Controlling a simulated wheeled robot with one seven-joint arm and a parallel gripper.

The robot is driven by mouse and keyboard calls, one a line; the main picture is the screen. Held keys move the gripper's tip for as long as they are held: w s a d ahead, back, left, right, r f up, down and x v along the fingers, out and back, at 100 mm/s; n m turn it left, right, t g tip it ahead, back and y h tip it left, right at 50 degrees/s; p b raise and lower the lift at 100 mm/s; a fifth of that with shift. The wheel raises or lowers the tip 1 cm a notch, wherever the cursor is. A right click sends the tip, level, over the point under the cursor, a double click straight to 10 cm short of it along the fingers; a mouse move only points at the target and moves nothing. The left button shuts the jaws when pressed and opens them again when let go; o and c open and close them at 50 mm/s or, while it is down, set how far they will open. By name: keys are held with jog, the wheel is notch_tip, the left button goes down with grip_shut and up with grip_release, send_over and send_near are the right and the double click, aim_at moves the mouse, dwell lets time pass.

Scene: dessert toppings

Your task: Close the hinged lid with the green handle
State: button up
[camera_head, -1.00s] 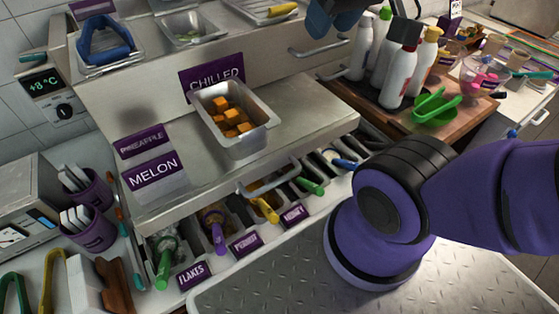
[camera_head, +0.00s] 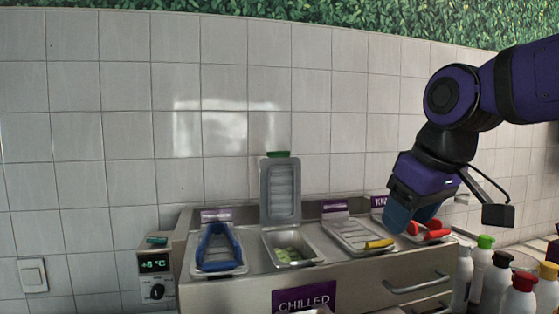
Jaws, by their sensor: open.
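The grey ribbed lid (camera_head: 281,192) stands upright, open, at the back of its metal bin. Its green handle (camera_head: 279,154) is at the top edge, against the tiled wall. The open bin (camera_head: 293,247) below it holds pale green pieces. My gripper (camera_head: 412,222), with blue fingers, is open and pointed down at the right, over the right part of the counter. It is well to the right of the lid and apart from it. It partly hides the far right bin.
A ribbed lid with a yellow handle (camera_head: 379,244) lies to the right, and red handles (camera_head: 436,234) show beyond. Bottles (camera_head: 480,270) stand at the lower right. The wall is close behind.

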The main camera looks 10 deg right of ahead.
jog(key=w+r+n+g, duration=0.1)
jog(key=w+r+n, duration=0.3)
jog(key=w+r, duration=0.4)
notch_tip(320, 180, up, 9)
jog(key=n+g, duration=0.2)
jog(key=n, duration=0.9)
send_over(276, 155)
jog(key=s, duration=0.2)
jog(key=shift+h, duration=0.3)
jog(key=f, duration=0.3)
jog(key=w+f, duration=0.1)
jog(key=f, duration=0.7)
jog(key=shift+w, duration=0.4)
grip_shut()
